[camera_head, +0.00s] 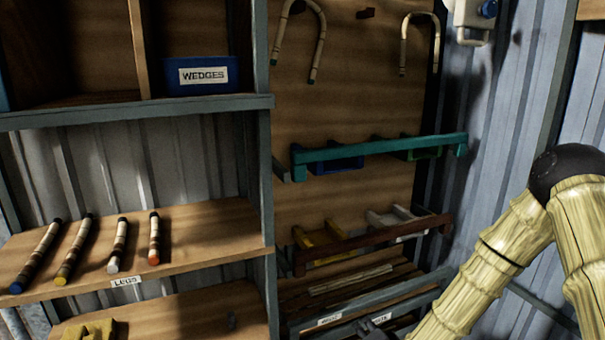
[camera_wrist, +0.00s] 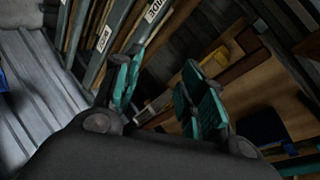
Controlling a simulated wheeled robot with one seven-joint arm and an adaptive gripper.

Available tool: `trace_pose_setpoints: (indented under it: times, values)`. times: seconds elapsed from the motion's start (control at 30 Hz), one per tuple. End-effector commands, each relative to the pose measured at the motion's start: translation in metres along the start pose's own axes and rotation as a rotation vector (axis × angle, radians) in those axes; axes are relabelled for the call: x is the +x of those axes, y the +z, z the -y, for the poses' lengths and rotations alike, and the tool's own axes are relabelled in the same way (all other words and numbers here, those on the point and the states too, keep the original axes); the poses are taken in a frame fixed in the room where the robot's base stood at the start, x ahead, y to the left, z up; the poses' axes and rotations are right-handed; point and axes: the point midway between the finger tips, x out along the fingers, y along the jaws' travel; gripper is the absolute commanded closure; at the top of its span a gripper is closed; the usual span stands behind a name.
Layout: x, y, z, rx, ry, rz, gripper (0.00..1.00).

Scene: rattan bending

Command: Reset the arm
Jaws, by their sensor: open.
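My gripper (camera_wrist: 166,84) shows in the wrist view with its two teal-padded fingers spread apart. Nothing is held between them. In the head view my bamboo-like arm bends down from the right side towards the bottom edge. The gripper itself is mostly cut off there, and only a small dark part shows low in the picture, in front of the labelled lower rack (camera_head: 345,315).
A wooden shelf (camera_head: 200,235) at left holds several banded rods. A blue WEDGES bin (camera_head: 200,76) stands above. A teal rail (camera_head: 385,149) and a brown rail (camera_head: 375,243) cross the back panel, where curved canes (camera_head: 318,45) hang. Corrugated wall (camera_head: 490,130) lies beside my arm.

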Motion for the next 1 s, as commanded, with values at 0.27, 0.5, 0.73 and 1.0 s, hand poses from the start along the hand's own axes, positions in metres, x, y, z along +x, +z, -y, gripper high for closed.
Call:
trace_pose_setpoints:
  times: [0.27,0.5,0.73,1.0]
  values:
    - [-0.056,0.095,-0.123,-0.269,0.243,0.252,0.59]
    - [-0.135,0.154,-0.221,-0.498,0.430,0.502,0.59]
    - [-0.225,0.185,-0.295,-0.693,0.579,0.753,0.59]
    - [-0.280,0.194,-0.328,-0.795,0.653,0.904,0.59]
